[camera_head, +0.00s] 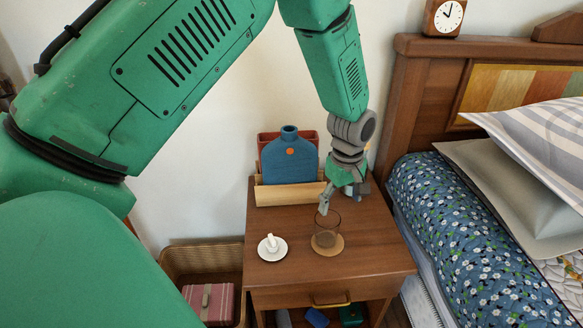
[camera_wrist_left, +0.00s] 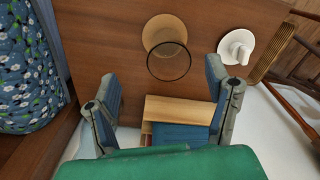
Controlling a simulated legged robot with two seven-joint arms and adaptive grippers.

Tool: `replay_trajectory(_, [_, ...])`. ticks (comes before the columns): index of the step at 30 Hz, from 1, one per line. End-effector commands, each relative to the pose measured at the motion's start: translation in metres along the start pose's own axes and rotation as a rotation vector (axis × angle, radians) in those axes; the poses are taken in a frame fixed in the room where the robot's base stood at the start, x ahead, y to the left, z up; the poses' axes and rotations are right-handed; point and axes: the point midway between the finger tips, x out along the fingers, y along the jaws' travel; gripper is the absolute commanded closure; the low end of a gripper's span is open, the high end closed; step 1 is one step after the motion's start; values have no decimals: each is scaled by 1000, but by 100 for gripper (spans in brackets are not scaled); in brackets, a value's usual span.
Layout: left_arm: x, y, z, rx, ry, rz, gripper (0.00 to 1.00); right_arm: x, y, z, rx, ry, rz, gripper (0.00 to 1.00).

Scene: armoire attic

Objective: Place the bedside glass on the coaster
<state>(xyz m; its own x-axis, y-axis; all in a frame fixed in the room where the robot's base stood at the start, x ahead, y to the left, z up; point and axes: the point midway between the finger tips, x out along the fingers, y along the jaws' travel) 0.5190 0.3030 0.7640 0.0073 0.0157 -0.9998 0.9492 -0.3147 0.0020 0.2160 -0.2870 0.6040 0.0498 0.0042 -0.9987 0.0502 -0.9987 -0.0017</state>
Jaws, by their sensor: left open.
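The clear bedside glass (camera_head: 326,227) stands upright on the round tan coaster (camera_head: 328,252) on the nightstand. In the left wrist view the glass (camera_wrist_left: 168,77) shows as a dark rim overlapping the coaster (camera_wrist_left: 160,22). My left gripper (camera_head: 338,197) is just behind and above the glass, with one finger close to its rim in the head view. In the left wrist view my left gripper (camera_wrist_left: 165,92) has its fingers wide apart, with nothing held between them. Whether a finger touches the glass I cannot tell. My right gripper is not in view.
A white saucer with a small white object (camera_head: 272,246) sits left of the coaster. A wooden holder (camera_head: 285,195) with a blue bottle-shaped item (camera_head: 288,162) stands at the back of the nightstand (camera_head: 375,258). The bed (camera_head: 460,245) is at right, a wicker basket (camera_head: 205,258) at left.

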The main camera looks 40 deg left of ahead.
Motion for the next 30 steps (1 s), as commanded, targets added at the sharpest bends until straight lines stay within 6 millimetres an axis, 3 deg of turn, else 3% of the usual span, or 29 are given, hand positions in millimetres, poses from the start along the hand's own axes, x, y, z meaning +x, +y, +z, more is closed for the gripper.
replay_trajectory(2, [12,-9,1,28,-6,-6,28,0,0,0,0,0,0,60])
replay_trajectory(5, [49,-36,14,162,-13,-7,28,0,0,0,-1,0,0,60])
replay_trajectory(9, [116,-111,53,505,-15,-2,28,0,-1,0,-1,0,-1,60])
replay_trajectory(12, [144,-172,83,775,-5,5,28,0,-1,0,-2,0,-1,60])
replay_trajectory(15, [154,-224,104,1006,10,11,28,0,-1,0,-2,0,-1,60])
replay_trajectory(18, [153,-259,119,1177,24,15,28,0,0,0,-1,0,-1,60])
replay_trajectory(22, [150,-279,125,1288,36,21,28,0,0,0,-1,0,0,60])
replay_trajectory(30, [152,-282,122,1304,37,30,28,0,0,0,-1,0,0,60])
